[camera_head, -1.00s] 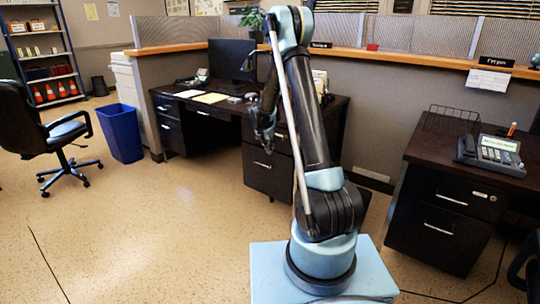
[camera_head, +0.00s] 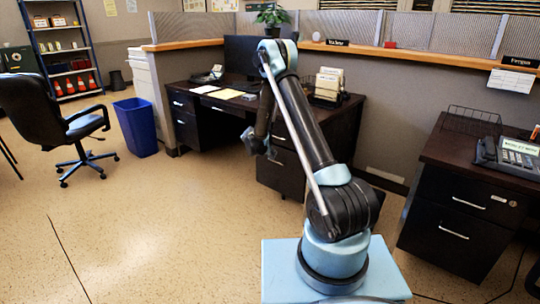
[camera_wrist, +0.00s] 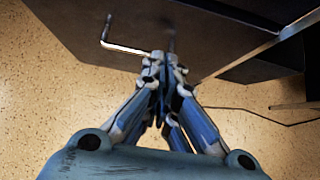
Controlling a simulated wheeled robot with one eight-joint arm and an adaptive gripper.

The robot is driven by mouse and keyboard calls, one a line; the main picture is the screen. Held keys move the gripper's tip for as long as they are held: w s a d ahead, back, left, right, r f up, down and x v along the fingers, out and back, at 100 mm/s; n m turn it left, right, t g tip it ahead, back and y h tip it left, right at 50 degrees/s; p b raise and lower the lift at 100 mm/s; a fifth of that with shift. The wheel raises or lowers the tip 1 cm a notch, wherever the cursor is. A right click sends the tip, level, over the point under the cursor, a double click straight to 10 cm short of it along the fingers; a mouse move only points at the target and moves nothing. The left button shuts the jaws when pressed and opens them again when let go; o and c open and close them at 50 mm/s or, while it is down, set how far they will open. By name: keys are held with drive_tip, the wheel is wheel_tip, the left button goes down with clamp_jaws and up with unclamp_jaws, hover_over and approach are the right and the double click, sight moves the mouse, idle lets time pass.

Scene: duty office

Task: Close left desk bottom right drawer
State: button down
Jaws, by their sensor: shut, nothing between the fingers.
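The left desk (camera_head: 222,102) is dark brown and stands against the partition. Its bottom right drawer (camera_head: 280,178) is at the right pedestal, low down, and partly hidden behind my arm. In the wrist view a dark drawer front (camera_wrist: 85,30) with a bright bar handle (camera_wrist: 125,48) fills the top. My gripper (camera_wrist: 160,62) is shut and empty, its fingertips just to the right of the handle and close to the front; contact cannot be told. In the head view my gripper (camera_head: 258,143) hangs at the right pedestal. How far the drawer stands out is unclear.
A blue bin (camera_head: 136,127) and a black office chair (camera_head: 55,120) stand at the left. Another dark desk (camera_head: 455,225) with a phone (camera_head: 512,153) stands at the right. The speckled floor in the front left is clear.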

drive_tip(key=shift+w+d+f, duration=0.5)
drive_tip(key=shift+w+d, duration=0.25)
drive_tip(key=shift+w, duration=0.1)
drive_tip(key=shift+w+d+f, duration=0.45)
drive_tip(key=shift+w+d, duration=0.35)
drive_tip(key=shift+w, duration=0.1)
drive_tip(key=shift+w+d+f, duration=0.5)
drive_tip(key=shift+w+d, duration=0.25)
drive_tip(key=shift+w, duration=0.1)
